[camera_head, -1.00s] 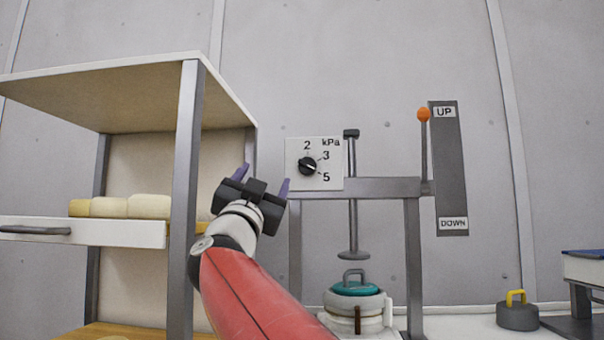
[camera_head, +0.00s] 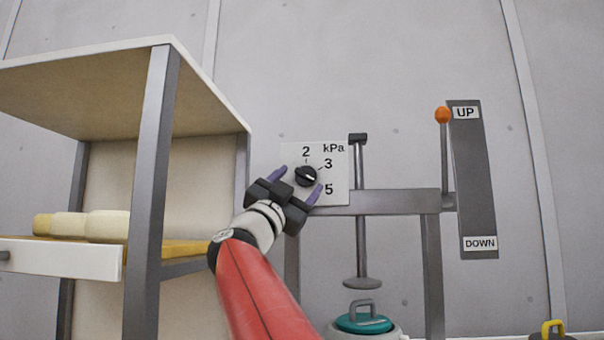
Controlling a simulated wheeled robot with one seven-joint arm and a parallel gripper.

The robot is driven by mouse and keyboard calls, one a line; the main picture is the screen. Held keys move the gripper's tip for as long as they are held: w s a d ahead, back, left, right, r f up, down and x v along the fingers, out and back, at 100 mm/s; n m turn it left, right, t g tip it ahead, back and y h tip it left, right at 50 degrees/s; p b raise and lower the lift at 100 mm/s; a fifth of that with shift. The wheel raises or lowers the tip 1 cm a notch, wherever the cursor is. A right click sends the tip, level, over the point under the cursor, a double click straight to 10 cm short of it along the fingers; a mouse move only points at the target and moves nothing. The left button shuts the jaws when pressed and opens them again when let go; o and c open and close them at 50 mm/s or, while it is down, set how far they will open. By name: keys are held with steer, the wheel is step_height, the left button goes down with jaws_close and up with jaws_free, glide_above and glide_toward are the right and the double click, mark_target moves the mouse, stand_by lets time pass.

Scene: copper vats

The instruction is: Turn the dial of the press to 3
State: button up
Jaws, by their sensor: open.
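The press dial is a black round knob (camera_head: 306,176) on a white plate (camera_head: 337,172) marked 2, 3, 5 and kPa. A pale mark on the knob seems to slant down to the right, towards the 5 side; its exact setting is hard to tell. My gripper (camera_head: 296,183) is open, with its purple fingers apart at the lower left and lower right of the knob. The knob shows between the fingertips; whether they touch it cannot be told. The press frame (camera_head: 390,202) extends right of the plate.
A shelf unit (camera_head: 150,190) with pale cheeses (camera_head: 105,226) stands close on the left. Right of the dial are the press's vertical screw (camera_head: 360,230) and an orange-knobbed lever (camera_head: 443,116), raised near UP. A teal-lidded pot (camera_head: 363,323) stands below.

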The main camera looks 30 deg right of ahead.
mark_target(305, 175)
steer(key=shift+p+x, duration=0.3)
steer(key=shift+x, duration=0.9)
steer(key=c, duration=1)
